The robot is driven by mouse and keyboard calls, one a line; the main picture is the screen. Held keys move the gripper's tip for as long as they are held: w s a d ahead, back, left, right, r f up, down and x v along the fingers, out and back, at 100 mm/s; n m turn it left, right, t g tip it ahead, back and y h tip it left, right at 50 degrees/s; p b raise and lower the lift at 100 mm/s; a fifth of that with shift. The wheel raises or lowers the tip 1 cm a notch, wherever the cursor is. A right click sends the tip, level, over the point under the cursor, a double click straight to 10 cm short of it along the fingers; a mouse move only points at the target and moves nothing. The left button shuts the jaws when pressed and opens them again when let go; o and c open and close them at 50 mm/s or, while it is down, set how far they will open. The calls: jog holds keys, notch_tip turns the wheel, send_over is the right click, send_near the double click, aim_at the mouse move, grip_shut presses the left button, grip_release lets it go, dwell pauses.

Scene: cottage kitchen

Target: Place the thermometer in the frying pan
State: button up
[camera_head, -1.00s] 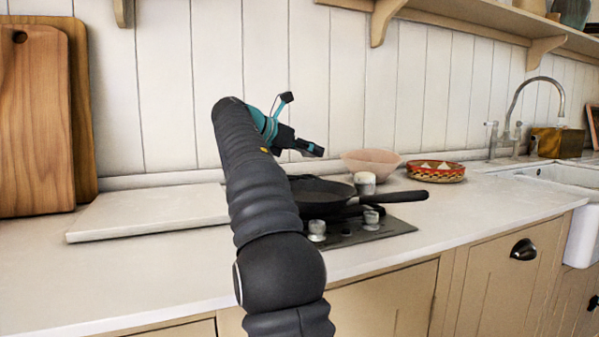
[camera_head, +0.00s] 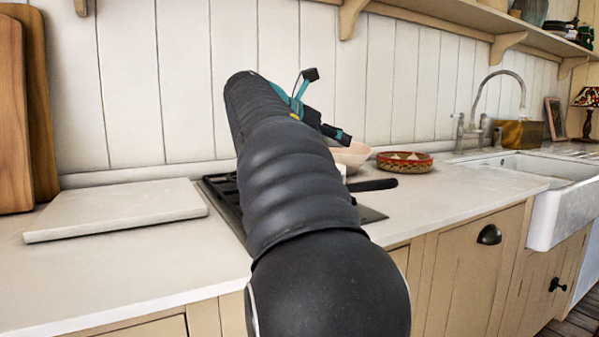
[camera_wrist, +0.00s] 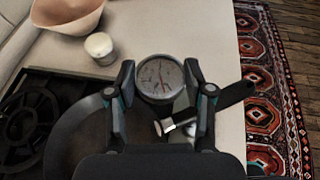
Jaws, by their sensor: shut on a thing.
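My gripper (camera_wrist: 160,95) is shut on the thermometer (camera_wrist: 160,77), a round dial with a pale face, held between the two fingers in the wrist view. The frying pan (camera_wrist: 78,138) is dark and lies below and behind the gripper in that view, partly hidden by my gripper. Its black handle (camera_wrist: 236,93) reaches out to the right. In the head view my arm covers most of the pan, and only the handle (camera_head: 373,185) shows clearly. The thermometer cannot be made out in the head view.
The pan is on a black hob (camera_head: 222,190). A pink bowl (camera_head: 352,156), a small white jar (camera_wrist: 99,45) and a red woven basket (camera_head: 404,161) stand near it. A pale board (camera_head: 115,208) lies at the left. The sink (camera_head: 560,170) is at the right.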

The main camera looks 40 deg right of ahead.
jog(key=w+f, duration=0.1)
jog(key=w, duration=0.1)
jog(key=w+f, duration=0.2)
jog(key=w, duration=0.1)
jog(key=w+f, duration=0.1)
jog(key=w, duration=0.2)
jog(key=shift+w+a+f, duration=0.1)
jog(key=shift+a+f, duration=0.05)
jog(key=shift+f, duration=0.25)
jog(key=shift+f+b, duration=0.75)
jog(key=shift+f, duration=1.3)
jog(key=shift+f, duration=0.5)
jog(key=o, duration=1.2)
jog(key=shift+r, duration=0.3)
jog(key=p+v, duration=0.1)
jog(key=v, duration=1.1)
jog(key=shift+w+r, duration=0.1)
jog(key=shift+r, duration=0.05)
